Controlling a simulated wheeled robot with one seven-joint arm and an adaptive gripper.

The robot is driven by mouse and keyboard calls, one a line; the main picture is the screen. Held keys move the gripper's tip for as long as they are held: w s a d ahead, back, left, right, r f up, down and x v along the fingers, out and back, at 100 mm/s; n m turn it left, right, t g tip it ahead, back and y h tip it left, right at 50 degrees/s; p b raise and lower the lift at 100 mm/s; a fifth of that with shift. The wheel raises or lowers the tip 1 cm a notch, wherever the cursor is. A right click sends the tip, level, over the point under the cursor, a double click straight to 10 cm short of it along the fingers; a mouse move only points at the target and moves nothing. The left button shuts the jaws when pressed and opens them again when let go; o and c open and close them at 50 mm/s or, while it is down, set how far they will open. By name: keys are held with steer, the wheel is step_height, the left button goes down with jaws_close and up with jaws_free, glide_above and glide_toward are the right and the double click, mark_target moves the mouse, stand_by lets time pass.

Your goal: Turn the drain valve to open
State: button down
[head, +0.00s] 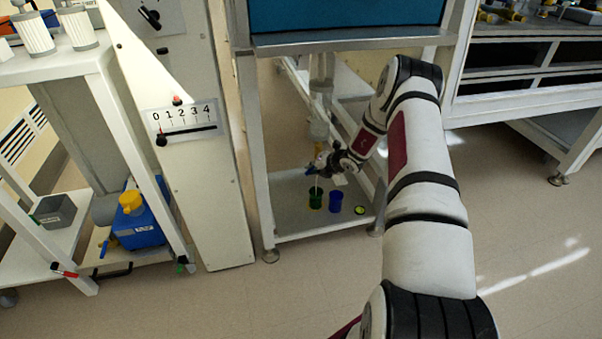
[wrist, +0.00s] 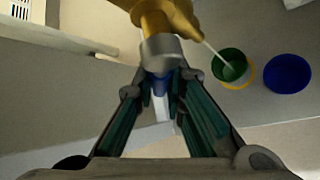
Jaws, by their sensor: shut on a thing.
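The drain valve shows in the wrist view as a yellow body (wrist: 172,18) with a grey collar and a blue handle (wrist: 159,84). My gripper (wrist: 161,92) is shut on the blue handle, with its teal pads on both sides. In the head view my gripper (head: 321,167) is low under the cabinet, at the valve, and partly hides it. A thin pale streak (wrist: 215,54) runs from the valve's side into a green cup (head: 315,200). I cannot tell whether it is liquid or a thin tube.
A blue cup (head: 336,202) stands right of the green cup on the low shelf (head: 290,220). A small yellow-rimmed disc (head: 360,210) lies further right. Frame legs flank the shelf. A panel with a 0-4 scale (head: 184,122) stands left. The floor at right is clear.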

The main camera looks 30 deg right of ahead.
steer(key=shift+s+d+f+g+h+b, duration=0.1)
steer(key=shift+d+f+g+h+b, duration=0.2)
steer(key=shift+h+b, duration=0.1)
steer(key=shift+n, duration=0.3)
steer(key=c, duration=1.6)
jaws_free()
steer(key=shift+c, duration=0.2)
steer(key=shift+r, duration=0.1)
steer(key=v, duration=1.2)
steer(key=shift+a, duration=0.1)
